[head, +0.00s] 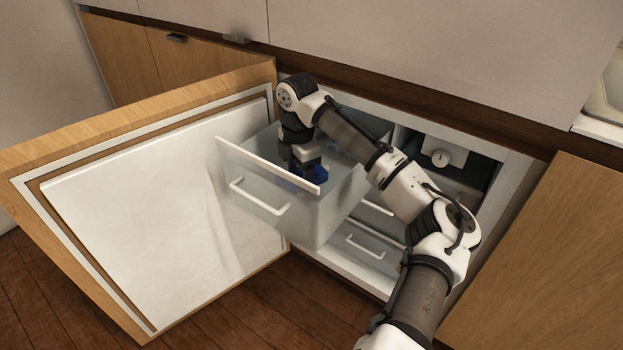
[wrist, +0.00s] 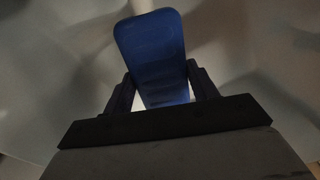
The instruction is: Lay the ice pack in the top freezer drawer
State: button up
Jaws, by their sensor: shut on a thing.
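The ice pack (wrist: 155,52) is blue and flat with ridges. In the wrist view it stands out between the two fingers of my gripper (wrist: 160,88), which is shut on it. In the head view the top freezer drawer (head: 265,207) is pulled out and has translucent walls and a white handle. My gripper (head: 308,172) reaches down inside this drawer. A bit of the blue ice pack (head: 318,172) shows there beside the gripper. The drawer's front wall and my gripper hide the rest, so I cannot tell whether the pack touches the drawer floor.
The open freezer door (head: 160,215) with its wood edge stands to the left of the drawer. A lower drawer (head: 365,246) is pushed in below. A dial (head: 441,157) is inside the cabinet at the right. The wooden floor (head: 255,315) in front is clear.

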notch_tip(320, 180, down, 2)
jog(key=shift+f, duration=0.1)
jog(key=shift+w+d+f, duration=0.1)
jog(key=shift+w+f, duration=0.05)
jog(key=w+d, duration=0.1)
jog(key=w+d+f, duration=0.1)
jog(key=shift+w+d+b, duration=0.25)
jog(key=shift+w+b, duration=0.15)
jog(key=shift+f, duration=0.1)
jog(key=o, duration=1.3)
jog(key=shift+f, duration=0.1)
notch_tip(320, 180, up, 12)
jog(key=shift+r+p, duration=0.1)
jog(key=shift+p, duration=0.8)
